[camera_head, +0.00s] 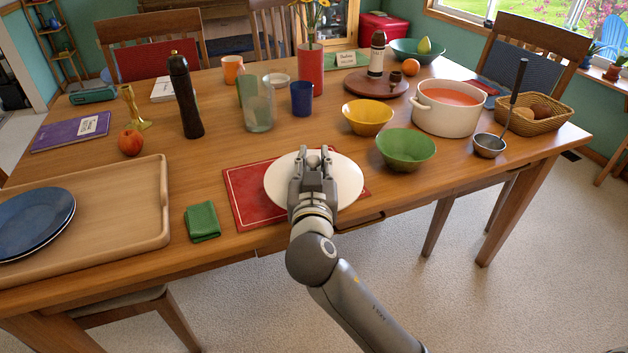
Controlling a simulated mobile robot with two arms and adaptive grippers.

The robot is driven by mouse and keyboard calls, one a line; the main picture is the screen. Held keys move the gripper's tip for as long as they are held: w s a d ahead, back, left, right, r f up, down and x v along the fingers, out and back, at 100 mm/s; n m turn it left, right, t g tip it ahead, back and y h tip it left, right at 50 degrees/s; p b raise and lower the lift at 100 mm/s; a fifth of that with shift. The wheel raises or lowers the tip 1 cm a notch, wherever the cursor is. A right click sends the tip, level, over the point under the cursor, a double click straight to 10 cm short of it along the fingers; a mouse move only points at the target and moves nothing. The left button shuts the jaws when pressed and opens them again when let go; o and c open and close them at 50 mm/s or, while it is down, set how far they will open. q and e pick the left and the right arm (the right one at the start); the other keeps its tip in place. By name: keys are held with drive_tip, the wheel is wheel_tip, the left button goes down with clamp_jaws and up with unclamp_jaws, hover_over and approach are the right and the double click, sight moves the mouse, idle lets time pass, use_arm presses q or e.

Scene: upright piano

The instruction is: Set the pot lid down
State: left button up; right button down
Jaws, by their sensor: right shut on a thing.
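The pot lid (345,182) is a white, round disc near the table's front edge. It is over a red placemat (248,196), which shows around its left and lower sides. My right gripper (313,155) reaches over the lid from the front and is shut on it, near its middle. The gripper hides the grip itself. I cannot tell whether the lid touches the placemat or is held just above it. The white pot (446,118) stands uncovered at the right, with orange-red soup (447,96) in it. My left gripper is not in view.
A green bowl (406,150) stands close right of the lid, with a yellow bowl (367,117) behind it. A clear glass (258,112) and a blue cup (301,99) stand behind. A folded green cloth (202,222) and a wooden tray (150,205) are to the left.

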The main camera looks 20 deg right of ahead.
drive_tip(key=shift+w+d+f, duration=0.2)
drive_tip(key=shift+w+f, duration=0.2)
drive_tip(key=shift+f, duration=0.05)
drive_tip(key=f, duration=0.2)
drive_tip(key=f+b, duration=0.1)
drive_tip(key=shift+w+d+f, duration=0.15)
drive_tip(key=shift+w+f, duration=0.05)
drive_tip(key=shift+w, duration=0.05)
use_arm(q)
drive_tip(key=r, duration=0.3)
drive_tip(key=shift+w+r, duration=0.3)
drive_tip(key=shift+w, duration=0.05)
use_arm(e)
drive_tip(key=shift+f, duration=0.1)
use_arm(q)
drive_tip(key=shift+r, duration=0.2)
use_arm(e)
drive_tip(key=shift+f, duration=0.1)
drive_tip(key=c, duration=1.2)
unclamp_jaws()
